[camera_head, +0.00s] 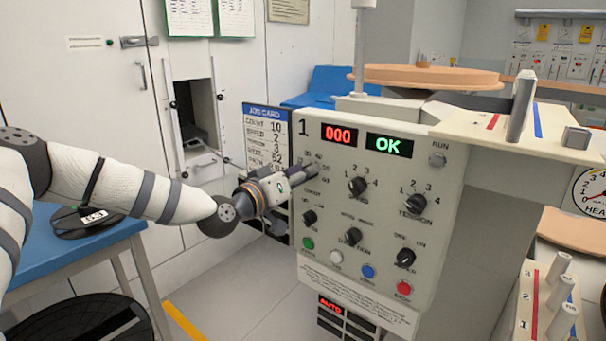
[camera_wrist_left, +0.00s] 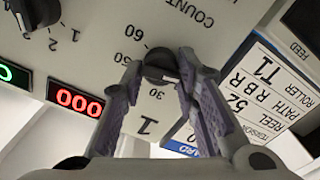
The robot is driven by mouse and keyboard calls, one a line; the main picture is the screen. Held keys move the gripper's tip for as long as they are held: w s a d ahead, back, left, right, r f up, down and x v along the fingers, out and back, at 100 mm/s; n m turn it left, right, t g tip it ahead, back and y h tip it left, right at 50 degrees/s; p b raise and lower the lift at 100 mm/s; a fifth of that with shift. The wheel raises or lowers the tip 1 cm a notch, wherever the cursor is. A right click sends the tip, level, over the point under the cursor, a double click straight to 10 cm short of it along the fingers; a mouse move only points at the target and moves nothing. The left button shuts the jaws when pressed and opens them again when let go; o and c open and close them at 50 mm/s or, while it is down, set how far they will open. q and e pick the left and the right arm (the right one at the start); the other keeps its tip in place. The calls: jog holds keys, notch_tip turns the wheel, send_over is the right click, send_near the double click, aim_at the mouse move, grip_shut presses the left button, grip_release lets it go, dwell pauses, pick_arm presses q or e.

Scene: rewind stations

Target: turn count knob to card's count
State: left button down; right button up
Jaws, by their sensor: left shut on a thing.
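The count knob (camera_wrist_left: 160,62) is a dark round knob on the pale panel, below the word COUNT in the upside-down left wrist view. Scale numbers including 60, 50 and 30 surround it. A pale mark shows on its lower edge; its exact setting is hard to read. My left gripper (camera_head: 318,170) is shut on this knob, one finger on each side, and hides it in the head view. The job card (camera_head: 265,135) shows COUNT 10; it also shows in the left wrist view (camera_wrist_left: 262,85). My right gripper is not in view.
The control panel (camera_head: 450,145) has a red 000 display (camera_head: 339,135), a green OK display (camera_head: 389,145), a speed knob (camera_head: 358,187), a tension knob (camera_head: 415,204), other knobs and coloured buttons. A blue table (camera_head: 50,262) stands at left.

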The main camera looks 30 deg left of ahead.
pick_arm(q)
jog(key=shift+f+n, duration=0.1)
jog(key=shift+n, duration=0.8)
jog(key=c, duration=1.2)
grip_release()
jog(key=shift+c, duration=0.2)
jog(key=s+a, duration=0.1)
jog(key=s, duration=1.1)
